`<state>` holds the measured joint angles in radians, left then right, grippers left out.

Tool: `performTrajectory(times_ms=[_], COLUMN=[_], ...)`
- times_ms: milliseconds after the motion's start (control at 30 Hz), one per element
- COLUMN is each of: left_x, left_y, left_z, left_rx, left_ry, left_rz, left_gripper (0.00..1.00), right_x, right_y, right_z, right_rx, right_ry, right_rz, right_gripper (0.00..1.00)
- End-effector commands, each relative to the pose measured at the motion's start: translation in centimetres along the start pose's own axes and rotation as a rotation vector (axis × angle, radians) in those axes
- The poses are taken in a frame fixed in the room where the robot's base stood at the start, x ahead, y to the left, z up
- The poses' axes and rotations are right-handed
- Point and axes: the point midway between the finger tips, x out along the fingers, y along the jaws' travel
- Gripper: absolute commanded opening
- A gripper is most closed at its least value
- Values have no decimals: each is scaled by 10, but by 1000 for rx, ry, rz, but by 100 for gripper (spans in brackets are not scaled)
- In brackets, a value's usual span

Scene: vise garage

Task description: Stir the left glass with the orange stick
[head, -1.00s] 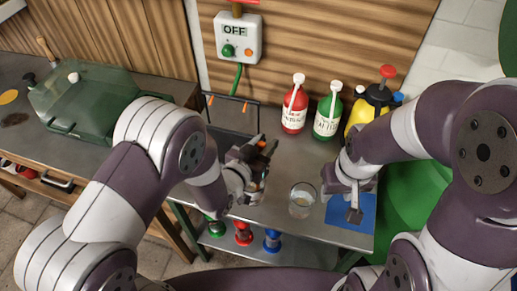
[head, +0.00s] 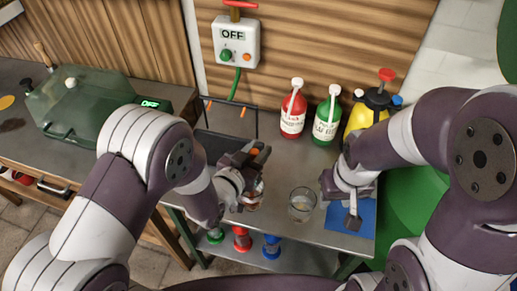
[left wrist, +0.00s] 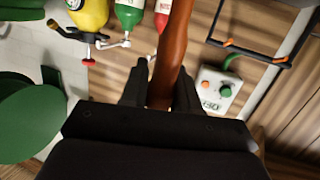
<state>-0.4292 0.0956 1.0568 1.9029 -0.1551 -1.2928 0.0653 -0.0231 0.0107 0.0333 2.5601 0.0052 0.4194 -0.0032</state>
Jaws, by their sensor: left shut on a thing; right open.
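My left gripper (head: 253,157) is shut on the orange stick. In the left wrist view the stick (left wrist: 168,60) runs between the two dark fingers (left wrist: 160,88). In the head view only a small orange part of the stick (head: 254,151) shows at the jaws; its lower end is hidden. The left glass (head: 255,199) shows partly beside and below my left gripper, which covers much of it. I cannot tell whether the stick is inside it. A second clear glass (head: 302,204) stands to its right. My right gripper (head: 342,203) is open and empty above a blue mat.
The blue mat (head: 364,214) lies at the metal table's right end. A red bottle (head: 293,112), a green bottle (head: 326,119) and a yellow sprayer (head: 362,115) stand at the back. A switch box (head: 236,42) reads OFF. Coloured spools (head: 241,240) sit on the lower shelf.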

Motion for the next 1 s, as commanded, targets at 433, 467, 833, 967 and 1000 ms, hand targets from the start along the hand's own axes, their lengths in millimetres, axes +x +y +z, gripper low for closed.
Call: performTrajectory(times_ms=[433, 467, 833, 967, 1000], left_x=[-1, -1, 0, -1, 0], left_y=[0, 0, 0, 0, 0], left_z=[-21, -24, -65, -79, -83], left_rx=[0, 0, 0, 0, 0], left_ry=[1, 1, 2, 1, 1], left_rz=[0, 0, 0, -1, -1], left_gripper=[6, 6, 6, 6, 6], right_x=[-16, -19, -49, -59, -62], right_y=[0, 0, 0, 0, 0], right_z=[-2, -2, -6, -7, -7], right_rx=[0, 0, 0, 0, 0], right_ry=[0, 0, 0, 0, 0], right_rz=[0, 0, 0, 0, 0], right_gripper=[43, 43, 43, 43, 43])
